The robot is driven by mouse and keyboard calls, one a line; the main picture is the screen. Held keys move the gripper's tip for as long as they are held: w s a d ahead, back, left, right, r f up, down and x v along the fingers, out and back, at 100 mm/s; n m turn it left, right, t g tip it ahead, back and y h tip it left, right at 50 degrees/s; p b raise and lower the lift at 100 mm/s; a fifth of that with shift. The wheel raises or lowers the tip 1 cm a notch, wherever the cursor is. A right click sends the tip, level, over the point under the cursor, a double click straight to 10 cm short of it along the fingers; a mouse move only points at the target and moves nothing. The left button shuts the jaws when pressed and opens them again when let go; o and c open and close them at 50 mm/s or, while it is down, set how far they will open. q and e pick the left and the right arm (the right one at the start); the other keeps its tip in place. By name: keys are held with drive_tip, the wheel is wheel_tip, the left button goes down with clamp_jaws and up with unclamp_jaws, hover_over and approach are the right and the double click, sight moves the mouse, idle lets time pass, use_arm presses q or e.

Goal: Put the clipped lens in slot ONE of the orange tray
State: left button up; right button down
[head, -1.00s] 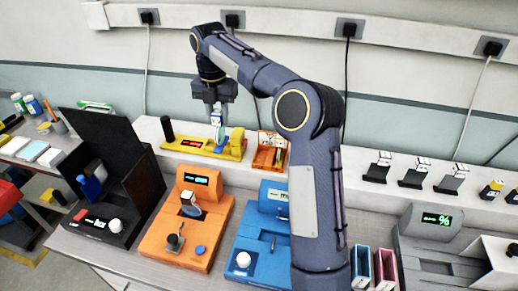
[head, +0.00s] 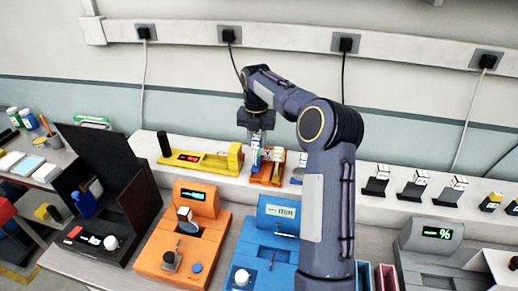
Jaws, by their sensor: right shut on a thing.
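My right gripper (head: 256,137) points down at the back of the bench, shut on the clipped lens (head: 256,154), a small piece with white and blue parts. It holds the lens over the left part of the orange tray (head: 267,181). I cannot tell whether the lens touches the tray. The tray stands on the raised white shelf and has small white-topped pieces in its right part. The slot labels are too small to read, and the lens hides part of the tray's left side. My left gripper is out of view.
A yellow device (head: 205,161) stands just left of the tray. In front are an orange station (head: 180,243), a blue station (head: 262,257) and a black open box (head: 110,185). Several black stands (head: 412,182) line the shelf to the right. My right arm covers the middle.

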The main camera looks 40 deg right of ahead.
sight(259, 163)
drive_tip(key=shift+d+f, duration=0.2)
drive_tip(key=shift+f, duration=0.05)
drive_tip(key=shift+s+d+f, duration=0.1)
drive_tip(key=shift+d+f, duration=0.1)
drive_tip(key=shift+f, duration=1.55)
drive_tip(key=shift+f, duration=0.1)
drive_tip(key=c, duration=1.1)
unclamp_jaws()
drive_tip(key=shift+c, duration=0.2)
